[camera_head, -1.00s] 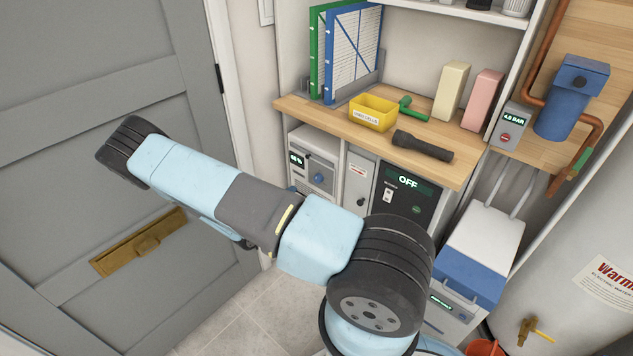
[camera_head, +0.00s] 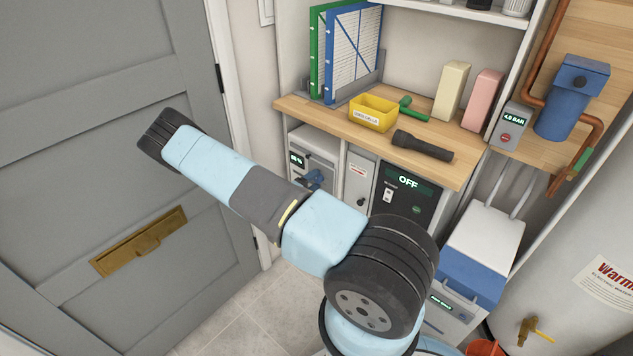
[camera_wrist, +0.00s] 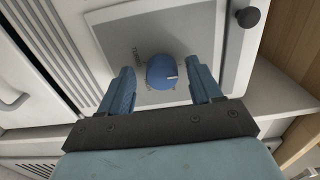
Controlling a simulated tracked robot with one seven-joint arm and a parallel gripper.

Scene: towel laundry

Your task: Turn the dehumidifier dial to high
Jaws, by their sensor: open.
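The dehumidifier, a white unit with a small lit display (camera_head: 296,160), stands under the wooden counter in the head view, partly hidden by my arm. In the wrist view, its round blue dial (camera_wrist: 161,72) sits on a grey panel (camera_wrist: 190,35) and has a pale pointer mark towards its right side. My gripper (camera_wrist: 162,88) is open, with one blue finger on each side of the dial and a visible gap on both sides. In the head view, only blue finger parts (camera_head: 316,180) show in front of the unit.
A dark round knob (camera_wrist: 248,16) stands out right of the panel in the wrist view. A narrow grey cabinet (camera_head: 357,180) and a black unit reading OFF (camera_head: 408,184) adjoin on the right. The counter (camera_head: 300,108) overhangs them; a grey door (camera_head: 100,100) is at left.

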